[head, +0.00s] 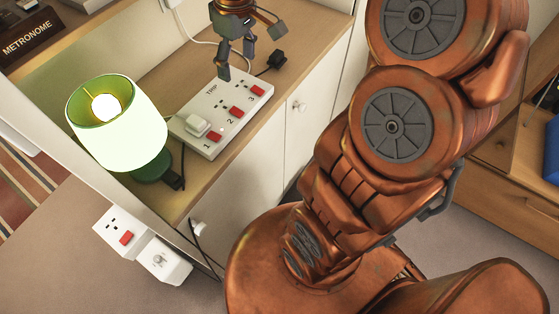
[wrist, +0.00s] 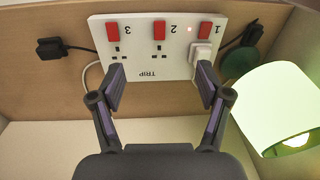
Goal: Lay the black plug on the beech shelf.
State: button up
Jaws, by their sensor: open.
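The black plug (head: 277,60) lies on the beech shelf (head: 295,72), just beyond the socket 3 end of the white power strip, with its cord trailing away. It also shows in the wrist view (wrist: 50,47), at the left, apart from the strip. My gripper (head: 237,62) is open and empty above the strip's far edge. In the wrist view its fingers (wrist: 161,75) are spread in front of the strip, and the plug lies outside them, beyond the left finger. Whether the fingertips touch anything cannot be told.
The power strip (wrist: 145,65) holds a white plug (wrist: 201,53) in socket 1; sockets 2 and 3 are empty. A lit green lamp (head: 120,115) stands by its near end. A metronome label (head: 27,38) is at upper left. White cabinet doors (head: 265,150) drop below the shelf's front edge.

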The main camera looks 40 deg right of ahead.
jog(key=s+a+f+m+g, duration=0.1)
jog(key=s+a+f+m, duration=0.1)
jog(key=s, duration=0.9)
jog(key=s+a+f+m+g+h, duration=0.1)
jog(key=s+a+f, duration=0.3)
jog(key=s, duration=0.7)
jog(key=shift+s+f+m, duration=0.15)
jog(key=shift+s+m, duration=0.15)
jog(key=shift+m, duration=0.4)
